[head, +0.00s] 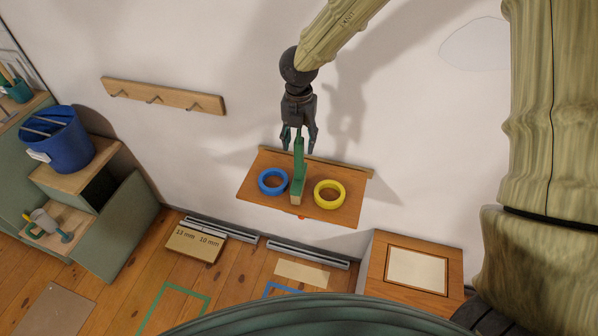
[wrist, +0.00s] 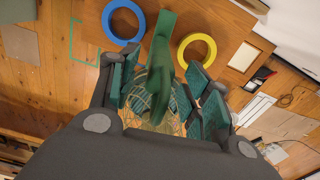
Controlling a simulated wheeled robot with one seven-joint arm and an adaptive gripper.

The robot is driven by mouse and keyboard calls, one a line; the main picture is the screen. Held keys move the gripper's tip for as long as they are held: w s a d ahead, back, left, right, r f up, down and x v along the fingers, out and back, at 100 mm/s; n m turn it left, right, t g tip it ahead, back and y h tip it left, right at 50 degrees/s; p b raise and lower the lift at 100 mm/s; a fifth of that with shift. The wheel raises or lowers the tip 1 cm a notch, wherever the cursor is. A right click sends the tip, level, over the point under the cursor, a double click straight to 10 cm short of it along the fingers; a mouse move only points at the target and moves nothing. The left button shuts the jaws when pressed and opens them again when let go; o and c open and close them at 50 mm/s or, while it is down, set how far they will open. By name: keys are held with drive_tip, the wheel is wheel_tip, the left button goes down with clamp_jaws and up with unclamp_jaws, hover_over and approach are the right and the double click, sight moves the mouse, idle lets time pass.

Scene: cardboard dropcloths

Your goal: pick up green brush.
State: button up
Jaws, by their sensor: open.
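The green brush (head: 298,165) stands upright on a small wooden wall shelf (head: 261,196), with its handle up and pale bristles at the bottom. My gripper (head: 299,146) is open above the shelf, its fingers on either side of the upper handle in the head view. In the wrist view the brush (wrist: 160,50) reaches down between the open fingers of my gripper (wrist: 160,98). I cannot tell whether either finger touches the handle.
A blue tape ring (head: 272,181) lies close left of the brush and a yellow tape ring (head: 329,194) close right. The wall is behind the shelf. A hook rail (head: 164,96), a blue bucket (head: 60,140) and a wooden box (head: 413,268) stand farther off.

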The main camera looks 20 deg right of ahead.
sight(299, 162)
drive_tip(key=shift+w+a+f, duration=0.1)
drive_tip(key=shift+f, duration=1.1)
clamp_jaws()
